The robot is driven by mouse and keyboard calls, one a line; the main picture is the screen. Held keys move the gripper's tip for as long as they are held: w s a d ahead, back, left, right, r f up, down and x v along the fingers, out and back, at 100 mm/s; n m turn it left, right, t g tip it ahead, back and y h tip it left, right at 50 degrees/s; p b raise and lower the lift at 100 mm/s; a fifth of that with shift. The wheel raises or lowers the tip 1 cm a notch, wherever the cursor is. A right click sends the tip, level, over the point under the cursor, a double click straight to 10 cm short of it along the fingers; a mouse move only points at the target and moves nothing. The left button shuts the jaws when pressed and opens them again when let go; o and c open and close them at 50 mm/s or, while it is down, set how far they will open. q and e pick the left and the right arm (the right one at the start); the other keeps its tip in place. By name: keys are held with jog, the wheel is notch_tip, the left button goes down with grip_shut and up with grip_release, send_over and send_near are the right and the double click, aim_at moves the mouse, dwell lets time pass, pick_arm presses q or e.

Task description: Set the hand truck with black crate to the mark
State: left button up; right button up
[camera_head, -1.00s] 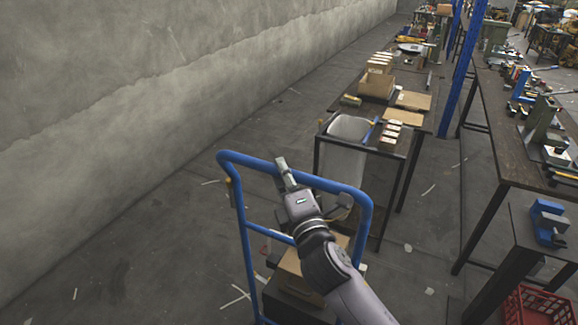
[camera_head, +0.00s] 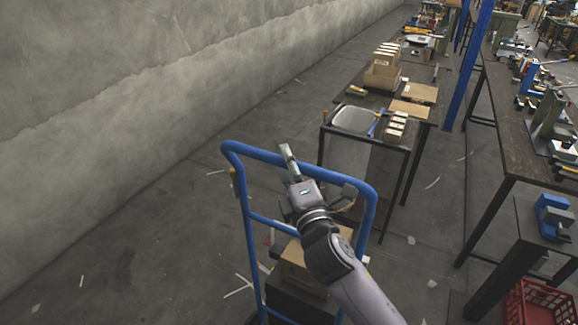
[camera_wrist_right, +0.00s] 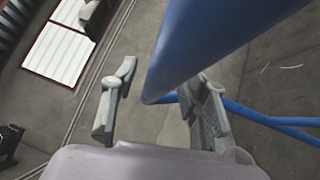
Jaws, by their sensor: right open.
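The blue hand truck (camera_head: 246,216) stands at the lower middle of the head view, its handle frame upright. A cardboard box (camera_head: 297,262) sits low behind the frame, above a dark crate or base (camera_head: 288,303) that is partly hidden by my arm. My right gripper (camera_head: 288,158) is at the top bar of the handle. In the right wrist view the open fingers (camera_wrist_right: 163,103) stand on either side of the blue bar (camera_wrist_right: 190,45); I cannot tell whether they touch it. White crossed strips (camera_head: 239,286) lie on the floor left of the truck. My left gripper is not in view.
A workbench (camera_head: 352,145) with boxes stands right of the truck. Another long bench (camera_head: 510,125) with presses is farther right. A red crate (camera_head: 540,303) is at the lower right. A concrete wall (camera_head: 120,110) runs along the left, with open floor beside it.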

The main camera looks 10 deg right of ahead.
jog(key=v, duration=1.2)
notch_tip(320, 180, down, 25)
jog(key=w+d+m+g+h+b, duration=0.1)
jog(key=w+d+m+g+b, duration=0.15)
jog(key=m+g, duration=0.2)
jog(key=s+d+f+m+g+h, duration=0.1)
jog(key=s+d+f+m+g, duration=0.15)
jog(key=f, duration=0.85)
jog(key=s+d+f+m+g+h, duration=0.15)
jog(key=s+f, duration=0.25)
jog(key=f, duration=0.7)
jog(key=s+d+f+m+g+b, duration=0.1)
jog(key=s+d+f+m+g, duration=0.2)
jog(key=s+f, duration=0.55)
jog(key=s+d+f+m+g+b, duration=0.1)
jog(key=s+d+f+m+g, duration=0.15)
jog(key=s+f, duration=0.6)
jog(key=s+d+f+m+g, duration=0.1)
jog(key=s+f+m+g, duration=0.1)
jog(key=s+f, duration=0.3)
jog(key=s+d+f+m+g+b, duration=0.1)
jog(key=s+f, duration=0.4)
jog(key=s, duration=0.9)
jog(key=d+m+g, duration=0.1)
jog(key=m, duration=0.1)
jog(key=shift+s+m, duration=0.25)
jog(key=shift+m, duration=0.05)
jog(key=shift+f+h, duration=0.1)
jog(key=shift+h, duration=0.15)
